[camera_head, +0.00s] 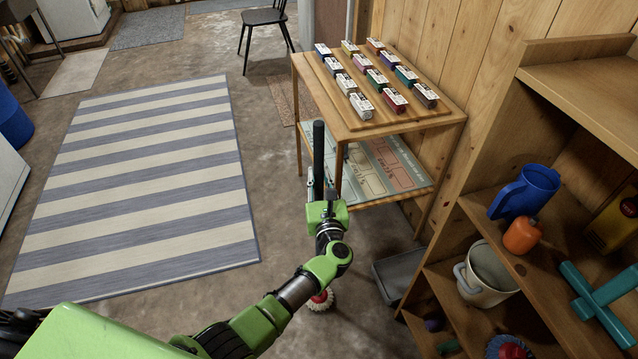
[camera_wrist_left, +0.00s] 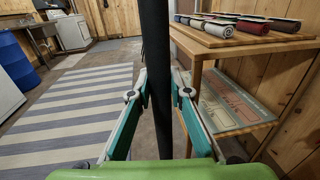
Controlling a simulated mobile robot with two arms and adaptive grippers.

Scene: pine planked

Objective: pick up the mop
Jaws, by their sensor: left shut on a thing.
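The mop (camera_head: 319,145) has a long black handle that stands close to upright in front of the small wooden table. Its handle also runs up the middle of the left wrist view (camera_wrist_left: 156,50). A red and white round part (camera_head: 321,301) shows low beside my forearm and looks like the mop's head; my arm hides the stretch between. My left gripper (camera_head: 317,188) is shut on the handle below its top end. In the left wrist view its teal-padded fingers (camera_wrist_left: 157,97) press on both sides of the handle. My right gripper is not in view.
A wooden shelf (camera_head: 590,90) with a blue jug (camera_head: 527,192) and a white pot (camera_head: 484,275) is at the right. A grey tray (camera_head: 398,275) lies between them. The striped rug (camera_head: 140,190) is clear.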

